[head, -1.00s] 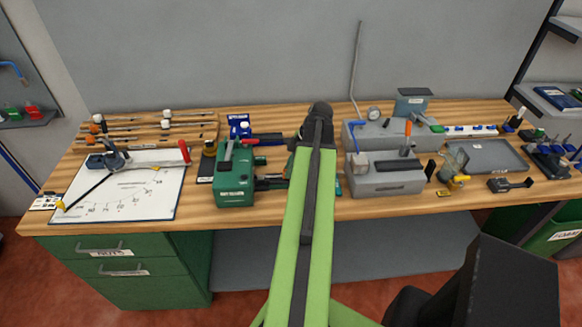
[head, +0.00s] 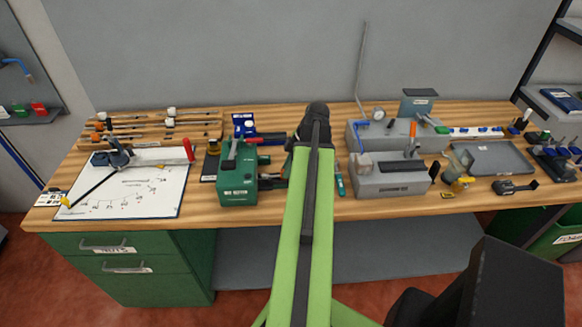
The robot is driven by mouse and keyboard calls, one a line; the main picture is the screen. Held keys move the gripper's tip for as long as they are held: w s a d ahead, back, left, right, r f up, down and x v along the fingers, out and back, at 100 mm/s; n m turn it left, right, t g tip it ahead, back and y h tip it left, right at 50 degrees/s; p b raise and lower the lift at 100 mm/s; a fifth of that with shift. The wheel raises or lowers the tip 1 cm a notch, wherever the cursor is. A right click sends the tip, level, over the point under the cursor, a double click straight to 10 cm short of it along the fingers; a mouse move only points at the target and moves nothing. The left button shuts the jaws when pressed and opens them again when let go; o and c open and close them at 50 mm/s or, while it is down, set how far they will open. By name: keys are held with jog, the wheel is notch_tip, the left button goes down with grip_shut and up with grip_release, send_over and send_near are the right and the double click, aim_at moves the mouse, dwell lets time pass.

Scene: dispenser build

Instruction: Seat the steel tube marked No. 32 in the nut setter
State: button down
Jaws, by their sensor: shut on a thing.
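The nut setter (head: 238,180) is a green machine with a red-tipped lever, standing left of centre on the bench. Its dark working parts reach out to its right and run behind my arm. My gripper (head: 302,140) is at the back of the bench, just right of the nut setter. My green arm covers most of it, so its fingertips are hidden. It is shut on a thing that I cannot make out. I cannot pick out the tube marked No. 32. Several tubes with white or orange ends lie in a wooden rack (head: 150,122) at the back left.
A white drawing board (head: 130,195) with a red-handled tool lies at the left. A grey machine (head: 388,178) stands right of my arm. A grey tray (head: 485,158) and small tools are farther right. A small dark holder (head: 211,160) stands left of the nut setter.

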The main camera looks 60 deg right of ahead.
aim_at(282, 171)
jog(key=shift+w+a, duration=0.5)
jog(key=shift+w, duration=0.25)
jog(key=c, duration=1.2)
grip_release()
jog(key=o, duration=0.3)
notch_tip(282, 171, up, 7)
jog(key=p, duration=0.7)
jog(key=shift+s, duration=0.1)
